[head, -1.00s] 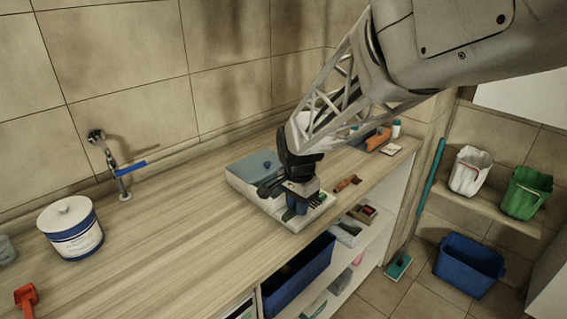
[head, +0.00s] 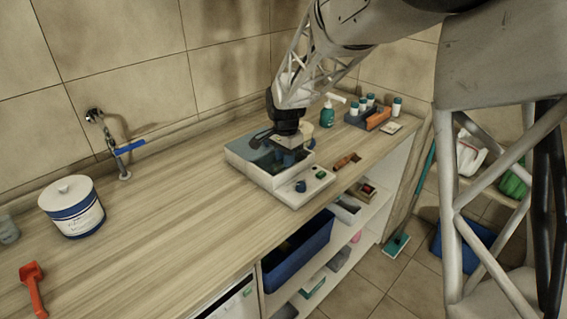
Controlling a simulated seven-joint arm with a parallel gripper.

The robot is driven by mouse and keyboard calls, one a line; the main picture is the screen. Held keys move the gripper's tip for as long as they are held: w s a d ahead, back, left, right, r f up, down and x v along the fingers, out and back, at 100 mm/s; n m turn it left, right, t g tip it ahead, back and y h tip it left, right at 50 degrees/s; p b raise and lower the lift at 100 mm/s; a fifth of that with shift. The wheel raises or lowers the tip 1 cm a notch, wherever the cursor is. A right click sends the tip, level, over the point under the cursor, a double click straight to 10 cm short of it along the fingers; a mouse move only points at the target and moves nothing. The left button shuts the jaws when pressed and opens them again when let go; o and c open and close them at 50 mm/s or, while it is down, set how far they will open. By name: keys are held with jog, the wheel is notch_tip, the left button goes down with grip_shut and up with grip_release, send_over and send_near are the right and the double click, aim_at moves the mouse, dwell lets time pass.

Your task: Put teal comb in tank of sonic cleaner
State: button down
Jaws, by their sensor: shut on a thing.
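The sonic cleaner (head: 262,171) is a pale box on the counter. It has a grey-blue top area and a front panel with a blue knob (head: 300,186) and a small green button (head: 320,174). My gripper (head: 288,158) points down over the right part of the grey-blue area. It is shut on a small dark bluish thing that seems to be the teal comb, mostly hidden by the fingers. I cannot tell whether it touches the cleaner. No comb shows clearly elsewhere.
A teal pump bottle (head: 328,116) and a rack with several capped bottles (head: 368,112) stand behind the cleaner. An orange-brown object (head: 346,161) lies to its right. A white-and-blue canister (head: 73,207) and a red scoop (head: 33,288) are left. The counter between is clear.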

jog(key=shift+w+a, duration=0.25)
jog(key=shift+w, duration=0.75)
jog(key=shift+f, duration=0.15)
jog(key=shift+f, duration=1.65)
jog(key=shift+f, duration=0.15)
jog(key=c, duration=1.3)
grip_release()
jog(key=shift+o, duration=0.2)
notch_tip(320, 180, up, 12)
